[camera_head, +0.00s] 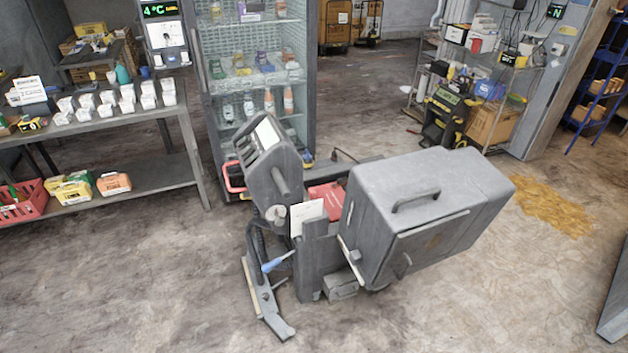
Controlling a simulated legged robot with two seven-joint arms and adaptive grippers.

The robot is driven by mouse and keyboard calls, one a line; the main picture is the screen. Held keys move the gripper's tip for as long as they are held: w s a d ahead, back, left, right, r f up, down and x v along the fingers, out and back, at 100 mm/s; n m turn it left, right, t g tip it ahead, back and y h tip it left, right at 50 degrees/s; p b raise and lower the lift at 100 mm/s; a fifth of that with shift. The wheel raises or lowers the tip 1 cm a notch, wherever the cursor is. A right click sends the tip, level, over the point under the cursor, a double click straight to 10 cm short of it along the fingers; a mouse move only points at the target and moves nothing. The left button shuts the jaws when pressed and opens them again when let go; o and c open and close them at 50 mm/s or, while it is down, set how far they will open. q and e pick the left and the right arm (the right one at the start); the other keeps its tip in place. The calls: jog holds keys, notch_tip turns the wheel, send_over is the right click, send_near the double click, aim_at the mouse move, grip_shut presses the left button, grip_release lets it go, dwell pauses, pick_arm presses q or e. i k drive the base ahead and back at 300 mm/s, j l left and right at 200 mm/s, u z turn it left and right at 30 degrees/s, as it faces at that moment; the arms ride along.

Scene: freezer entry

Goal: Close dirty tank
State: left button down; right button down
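A grey floor-cleaning machine (318,250) stands on the floor in the middle of the head view. Its large grey boxy tank (425,200) is on the right side, set at a slant, with a dark handle (415,200) on its top face. I cannot tell for sure which part is the dirty tank's lid or how far it is open. A red part (325,195) shows between the tank and the control head (270,160). A squeegee bar (265,300) with a blue piece is at the front left. Neither of my grippers is in view.
A glass-door cooler (255,60) stands right behind the machine. A grey shelf rack (110,125) with white cartons is at left. A yellow spill (550,205) lies on the floor at right. The floor in front of the machine is clear.

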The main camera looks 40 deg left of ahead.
aim_at(385, 199)
jog(key=i+l+u, duration=0.2)
jog(key=i+l, duration=0.85)
jog(key=l+u, duration=0.15)
jog(key=u, duration=1.9)
